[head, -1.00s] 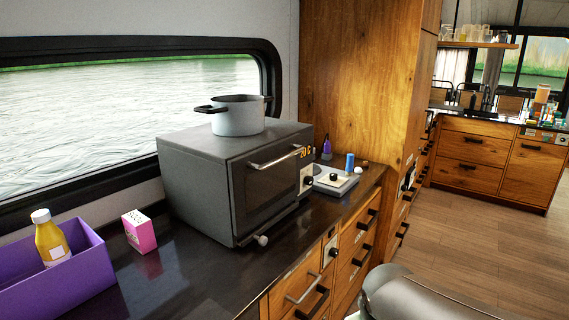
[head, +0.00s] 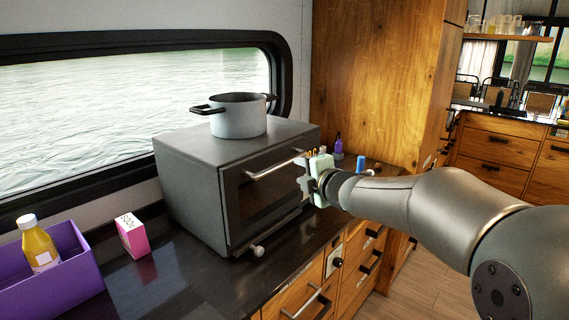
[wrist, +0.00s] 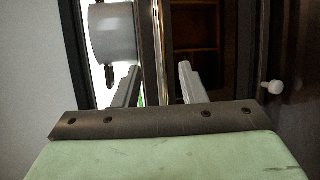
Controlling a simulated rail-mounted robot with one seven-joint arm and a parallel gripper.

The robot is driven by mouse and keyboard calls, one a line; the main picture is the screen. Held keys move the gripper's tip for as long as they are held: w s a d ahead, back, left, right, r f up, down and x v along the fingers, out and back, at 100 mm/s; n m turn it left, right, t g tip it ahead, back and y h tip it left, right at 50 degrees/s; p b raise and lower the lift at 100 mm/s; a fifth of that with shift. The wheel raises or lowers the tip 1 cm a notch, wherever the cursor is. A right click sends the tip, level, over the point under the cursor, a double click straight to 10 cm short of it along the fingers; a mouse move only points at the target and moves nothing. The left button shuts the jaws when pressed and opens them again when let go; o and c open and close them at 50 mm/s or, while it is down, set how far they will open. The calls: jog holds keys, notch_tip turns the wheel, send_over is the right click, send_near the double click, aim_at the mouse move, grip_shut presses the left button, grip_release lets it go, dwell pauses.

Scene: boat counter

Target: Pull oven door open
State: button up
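The grey oven (head: 190,175) stands on the dark counter with its dark front door (head: 262,200) shut. A metal bar handle (head: 270,167) runs along the door's upper edge. My gripper (head: 301,172), with a pale green body, is at the right end of this handle. In the wrist view my gripper (wrist: 158,85) is open, its two fingers apart. A light bar that looks like the handle (wrist: 159,40) runs between them. Whether a finger touches it, I cannot tell. The gripper hides the oven's right control side in the head view.
A grey pot (head: 238,116) stands on the oven, near the fingers in the wrist view (wrist: 112,35). A pale knob (head: 258,251) sticks out low on the front. A purple box (head: 75,280) holding a yellow bottle (head: 38,243), and a pink carton (head: 132,236), stand left.

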aim_at(285, 164)
jog(key=p+x, duration=0.1)
jog(key=x, duration=1)
grip_shut()
